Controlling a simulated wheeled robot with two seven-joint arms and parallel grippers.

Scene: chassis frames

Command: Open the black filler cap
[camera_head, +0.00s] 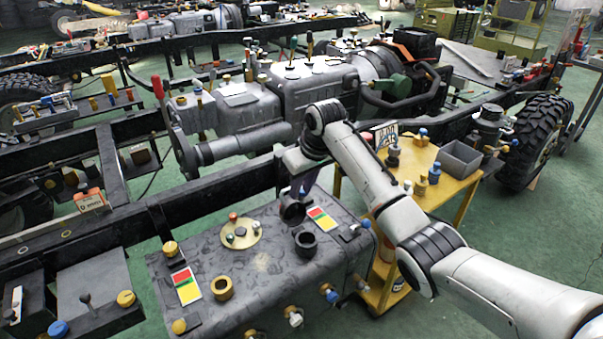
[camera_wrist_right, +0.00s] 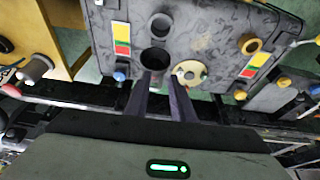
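The black filler cap (camera_head: 292,209) is a dark round cup at the fingertips of my right gripper (camera_head: 299,191). In the right wrist view the cap (camera_wrist_right: 155,59) shows as a dark round shape at the ends of both fingers (camera_wrist_right: 161,84). It is apart from the black filler neck (camera_head: 305,242), which stands open on the grey tank (camera_head: 270,268) beside a red, yellow and green label. The neck also shows in the right wrist view (camera_wrist_right: 162,24). The cap's exact height over the tank is hard to tell. My left gripper is not in view.
A brass ring neck (camera_head: 222,287) with another label and a brass disc (camera_head: 243,236) are on the tank top. Several coloured fittings line its front. A yellow cart (camera_head: 455,196) stands at right. The chassis frame (camera_head: 220,197) runs behind the tank.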

